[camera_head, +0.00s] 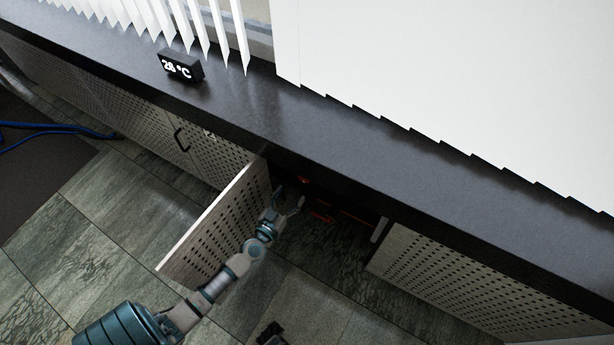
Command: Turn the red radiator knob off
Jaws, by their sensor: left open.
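A small red part (303,180) shows in the dark opening under the counter, just past my left gripper. It may be the radiator knob, but it is too small and shaded to tell its shape or setting. More red-orange parts (322,216) lie lower and to the right in the same opening. My left gripper (290,198) is open, its fingers pointing into the opening close to the red part. I see nothing between the fingers, and I cannot tell whether they touch the red part.
An open perforated door (215,232) stands just left of my left arm. Another perforated panel (440,275) is right of the opening. The dark counter (270,118) overhangs it and carries a 28 °C display (181,66).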

